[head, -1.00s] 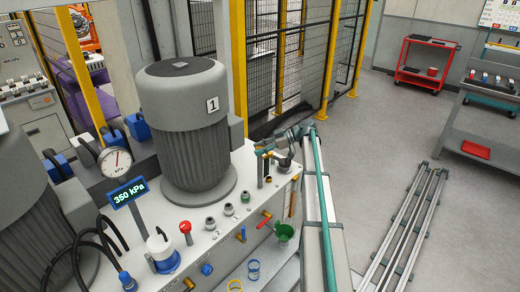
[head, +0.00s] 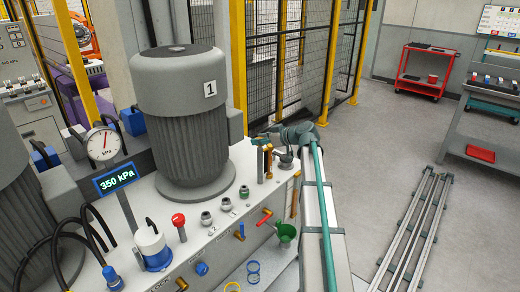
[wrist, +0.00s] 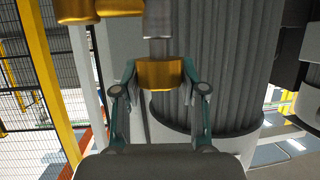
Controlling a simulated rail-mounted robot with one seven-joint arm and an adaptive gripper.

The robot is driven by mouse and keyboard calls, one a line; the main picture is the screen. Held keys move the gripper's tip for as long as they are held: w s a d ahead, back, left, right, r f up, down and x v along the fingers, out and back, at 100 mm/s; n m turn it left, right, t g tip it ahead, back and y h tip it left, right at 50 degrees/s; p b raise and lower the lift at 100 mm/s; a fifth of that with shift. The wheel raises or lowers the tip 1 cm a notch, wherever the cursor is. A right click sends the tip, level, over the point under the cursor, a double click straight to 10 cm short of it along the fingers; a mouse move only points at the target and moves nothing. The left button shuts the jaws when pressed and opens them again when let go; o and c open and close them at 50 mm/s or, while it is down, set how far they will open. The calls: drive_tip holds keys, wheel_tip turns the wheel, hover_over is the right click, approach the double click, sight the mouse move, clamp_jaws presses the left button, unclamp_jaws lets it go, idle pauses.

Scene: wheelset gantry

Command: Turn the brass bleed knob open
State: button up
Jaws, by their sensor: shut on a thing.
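The brass bleed knob (wrist: 160,74) shows in the wrist view as a short brass cylinder on a grey stem, between my gripper's two fingers (wrist: 160,84). The fingers are shut on its sides. In the head view my gripper (head: 268,147) is at the far right corner of the white bench, by small upright brass fittings (head: 268,160); the fingers largely hide the knob there. How far the knob is turned cannot be told. The blue display (head: 116,178) reads 350 kPa, below a round kPa gauge (head: 102,143).
A large grey motor marked 1 (head: 180,120) stands close left of my gripper. Yellow-posted mesh fencing (head: 285,80) stands behind. Open floor (head: 385,140) lies right.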

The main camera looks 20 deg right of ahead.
drive_tip(key=m+h, duration=0.1)
drive_tip(key=m+t+h+b, duration=0.1)
drive_tip(key=h, duration=0.1)
drive_tip(key=shift+s+a+f+m, duration=0.1)
drive_tip(key=shift+s+a+m, duration=0.1)
drive_tip(key=shift+m, duration=0.2)
drive_tip(key=shift+w+m+t+h, duration=0.1)
drive_tip(key=shift+m+t+h, duration=0.3)
drive_tip(key=shift+m+h, duration=0.6)
drive_tip(key=shift+d+r+m+h+p, duration=0.1)
drive_tip(key=shift+r+m+h+p, duration=0.2)
drive_tip(key=shift+m+h+p, duration=0.75)
drive_tip(key=shift+w+f+m+h+p, duration=0.1)
drive_tip(key=shift+m+h+p, duration=0.35)
drive_tip(key=shift+h+p, duration=0.35)
drive_tip(key=shift+d+f+m+h, duration=0.1)
drive_tip(key=shift+m+h, duration=0.2)
drive_tip(key=shift+h, duration=0.15)
drive_tip(key=o, duration=1.2)
drive_tip(key=shift+c, duration=0.2)
